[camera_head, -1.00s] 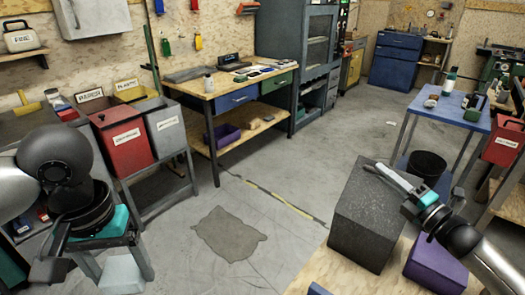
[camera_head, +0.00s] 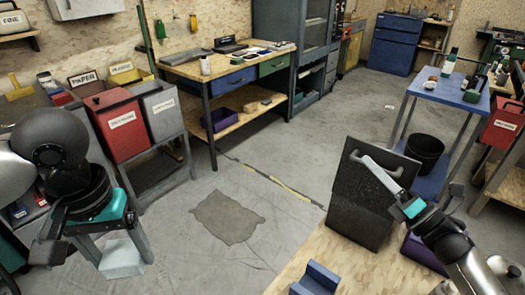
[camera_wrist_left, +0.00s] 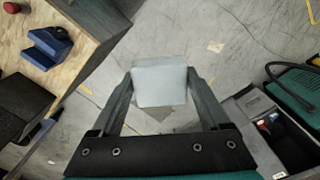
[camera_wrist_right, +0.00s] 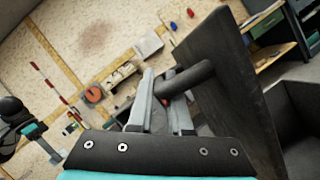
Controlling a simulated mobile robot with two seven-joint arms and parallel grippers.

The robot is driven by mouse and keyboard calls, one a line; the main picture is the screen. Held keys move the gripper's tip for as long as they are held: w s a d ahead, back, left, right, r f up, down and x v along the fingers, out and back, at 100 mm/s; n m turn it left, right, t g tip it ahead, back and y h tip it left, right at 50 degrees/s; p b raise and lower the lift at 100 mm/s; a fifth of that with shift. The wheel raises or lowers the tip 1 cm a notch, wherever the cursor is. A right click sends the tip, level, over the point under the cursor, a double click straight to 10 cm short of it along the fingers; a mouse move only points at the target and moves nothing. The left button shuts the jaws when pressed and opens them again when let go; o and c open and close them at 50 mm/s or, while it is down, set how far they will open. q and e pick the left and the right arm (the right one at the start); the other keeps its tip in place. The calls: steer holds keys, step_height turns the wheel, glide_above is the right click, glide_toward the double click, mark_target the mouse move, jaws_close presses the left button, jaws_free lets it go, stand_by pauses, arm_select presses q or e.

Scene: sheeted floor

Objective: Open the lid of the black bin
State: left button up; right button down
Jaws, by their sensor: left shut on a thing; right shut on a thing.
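A dark open cavity of the bin (camera_wrist_right: 300,120) shows below the lid there. My left gripper (camera_head: 110,245) is shut on a pale grey block (camera_wrist_left: 160,82), held above the floor.
A blue cradle-shaped block (camera_head: 315,280) lies on the plywood bench (camera_head: 285,262). A purple box (camera_head: 418,247) is partly hidden behind my right arm. Red and grey bins (camera_head: 118,123) stand at left.

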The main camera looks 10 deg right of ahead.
stand_by(0.3)
steer(key=c, duration=0.8)
jaws_free()
steer(key=shift+c, duration=0.2)
steer(key=shift+s, duration=0.1)
arm_select(q)
steer(key=shift+f, duration=0.25)
arm_select(e)
steer(key=v, duration=1.1)
steer(key=shift+s+f, duration=0.2)
steer(key=shift+s, duration=0.15)
steer(key=shift+d, duration=0.1)
